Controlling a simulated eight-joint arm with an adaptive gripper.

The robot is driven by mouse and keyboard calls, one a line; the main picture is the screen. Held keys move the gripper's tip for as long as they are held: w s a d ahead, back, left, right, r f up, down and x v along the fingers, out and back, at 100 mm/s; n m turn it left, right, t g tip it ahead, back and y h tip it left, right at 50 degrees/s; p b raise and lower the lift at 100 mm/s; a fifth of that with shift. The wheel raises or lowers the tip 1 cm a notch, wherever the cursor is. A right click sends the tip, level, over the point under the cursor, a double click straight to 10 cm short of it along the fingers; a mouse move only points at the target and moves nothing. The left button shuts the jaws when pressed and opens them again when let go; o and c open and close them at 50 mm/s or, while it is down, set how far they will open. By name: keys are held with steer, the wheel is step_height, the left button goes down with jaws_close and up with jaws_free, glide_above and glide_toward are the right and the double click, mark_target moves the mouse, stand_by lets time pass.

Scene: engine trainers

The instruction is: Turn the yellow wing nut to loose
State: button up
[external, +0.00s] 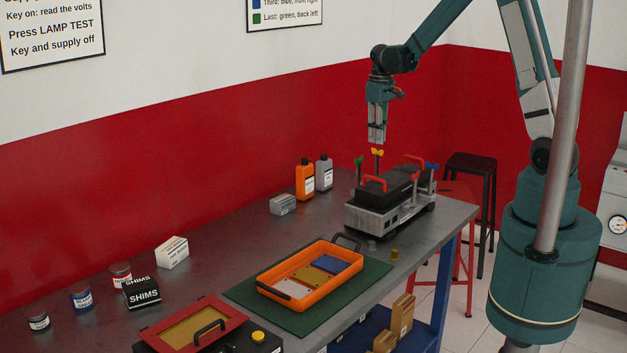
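The yellow wing nut (377,152) sits on top of an upright stud at the back of the engine trainer (385,205). A small gap seems to separate the fingertips from the nut. The view is too small to show whether the fingers are parted.
An orange tray (311,274) lies on a green mat (350,310) in front. Small tins and boxes line the bench's left side.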

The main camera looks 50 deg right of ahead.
steer(key=shift+f, duration=2.15)
jaws_close()
